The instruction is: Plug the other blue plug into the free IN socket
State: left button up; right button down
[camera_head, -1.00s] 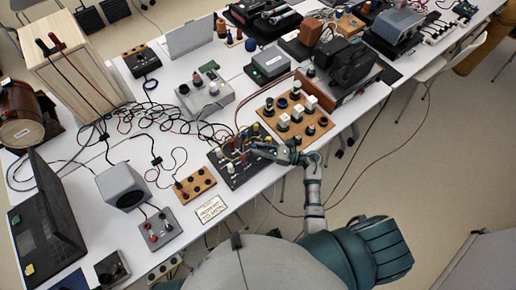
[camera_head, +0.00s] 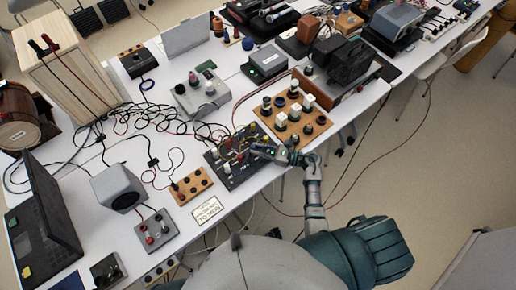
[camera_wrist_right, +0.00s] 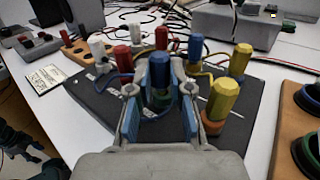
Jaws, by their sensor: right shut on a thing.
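A black panel (camera_head: 228,172) with coloured plugs lies at the table's front edge. It also shows in the right wrist view (camera_wrist_right: 85,92). My right gripper (camera_head: 258,150) reaches over its right part. In the right wrist view, my right gripper (camera_wrist_right: 160,112) is shut on an upright blue plug (camera_wrist_right: 159,72) between its blue-padded fingers. The plug's lower end is mostly hidden, so I cannot tell if it sits in a socket. Another blue plug (camera_wrist_right: 195,48) stands upright just behind. The socket labels are not readable. My left gripper is not in view.
Yellow plugs (camera_wrist_right: 222,98), red plugs (camera_wrist_right: 123,58) and white plugs (camera_wrist_right: 97,46) crowd around the gripper, with thin wires between them. A wooden board with knobs (camera_head: 317,130) lies close on the right. Loose cables (camera_head: 130,120) cover the table's left middle.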

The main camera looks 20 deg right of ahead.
jog(key=shift+d+r, duration=0.1)
jog(key=shift+r, duration=0.15)
jog(key=shift+a+r+p, duration=0.15)
jog(key=shift+r+p, duration=0.2)
jog(key=shift+r, duration=0.3)
jog(key=shift+a+r+p, duration=0.15)
jog(key=shift+r+p, duration=0.15)
jog(key=shift+r, duration=0.3)
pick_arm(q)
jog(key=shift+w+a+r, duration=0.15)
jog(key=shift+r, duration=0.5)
pick_arm(e)
jog(key=shift+d, duration=0.2)
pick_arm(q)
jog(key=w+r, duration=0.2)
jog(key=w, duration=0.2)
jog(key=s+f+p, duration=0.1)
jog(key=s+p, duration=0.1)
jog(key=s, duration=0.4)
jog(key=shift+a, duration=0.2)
pick_arm(e)
jog(key=shift+w+r, duration=0.1)
jog(key=shift+r, duration=1.75)
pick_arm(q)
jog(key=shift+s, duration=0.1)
pick_arm(e)
jog(key=shift+a, duration=0.1)
